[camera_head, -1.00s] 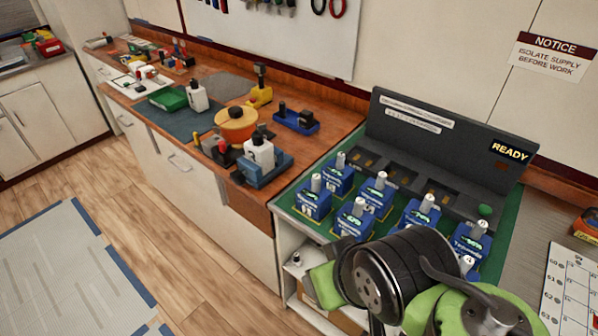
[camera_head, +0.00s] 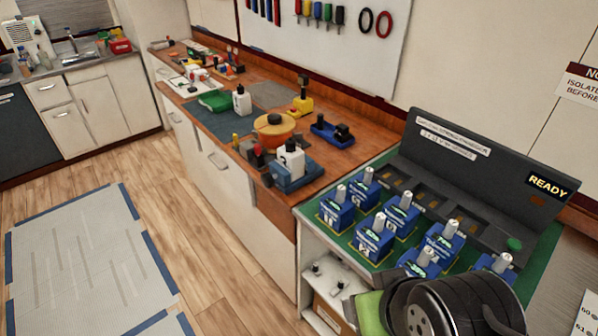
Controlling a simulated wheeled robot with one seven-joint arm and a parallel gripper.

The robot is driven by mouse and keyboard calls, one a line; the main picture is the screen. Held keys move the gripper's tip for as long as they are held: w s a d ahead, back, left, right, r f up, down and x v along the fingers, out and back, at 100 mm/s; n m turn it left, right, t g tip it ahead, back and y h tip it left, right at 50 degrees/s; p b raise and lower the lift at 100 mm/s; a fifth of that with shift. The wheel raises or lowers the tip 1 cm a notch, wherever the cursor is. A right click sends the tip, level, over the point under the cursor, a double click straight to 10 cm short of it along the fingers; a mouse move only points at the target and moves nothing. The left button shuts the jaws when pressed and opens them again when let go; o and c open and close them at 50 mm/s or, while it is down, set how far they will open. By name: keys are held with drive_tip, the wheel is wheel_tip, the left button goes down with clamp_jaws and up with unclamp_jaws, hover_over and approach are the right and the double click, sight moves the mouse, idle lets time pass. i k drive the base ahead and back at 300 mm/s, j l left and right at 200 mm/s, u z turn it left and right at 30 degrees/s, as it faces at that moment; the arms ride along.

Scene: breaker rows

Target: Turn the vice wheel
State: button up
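I cannot make out the vice wheel for certain. A low blue tool with black parts (camera_head: 332,132) on the wooden bench may be the vice, but it is too small to tell its wheel. An orange round piece with a yellow rim (camera_head: 274,128) stands left of it. A small red and black tool (camera_head: 258,156) sits by the bench's front edge. My black and green arm fills the bottom right, in front of the breaker stand and well away from these tools. My gripper's fingers do not show.
Blue breakers (camera_head: 337,208) stand in rows on a green mat before a dark panel reading READY (camera_head: 480,165). A white bottle (camera_head: 291,158) stands in a blue holder at the bench's near end. Wooden floor (camera_head: 215,262) is free, beside a grey floor mat (camera_head: 85,265).

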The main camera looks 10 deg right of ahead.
sight(267, 181)
drive_tip(key=i+j+z, duration=0.2)
drive_tip(key=i+j, duration=0.65)
drive_tip(key=j, duration=0.1)
